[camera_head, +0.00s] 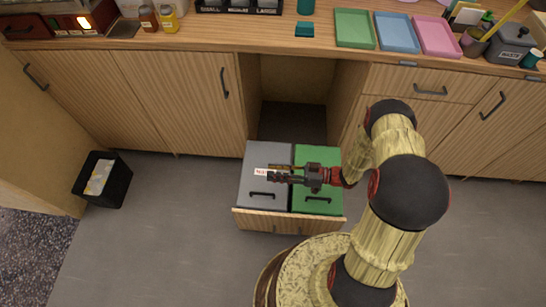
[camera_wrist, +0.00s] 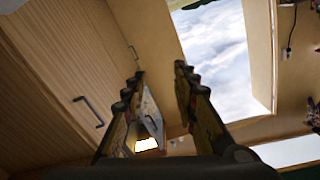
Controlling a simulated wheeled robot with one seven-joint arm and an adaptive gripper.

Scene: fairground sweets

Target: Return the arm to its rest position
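My gripper (camera_head: 280,174) is above the pulled-out bin drawer in the head view, at the end of my bent arm, pointing left. In the wrist view my gripper (camera_wrist: 158,76) has its two dark fingers apart, with nothing held between them. Below it, the drawer (camera_head: 288,222) carries a grey-lidded bin (camera_head: 257,208) on the left and a green-lidded bin (camera_head: 317,155) on the right. A white label with red marks on the grey lid is partly hidden by the fingers.
The counter (camera_head: 240,38) runs along the back, holding green, blue and pink trays (camera_head: 437,36), bottles and a lit oven (camera_head: 84,22). A black waste basket (camera_head: 103,183) stands on the floor at left. Floor between basket and drawer is clear. A window (camera_wrist: 215,50) shows in the wrist view.

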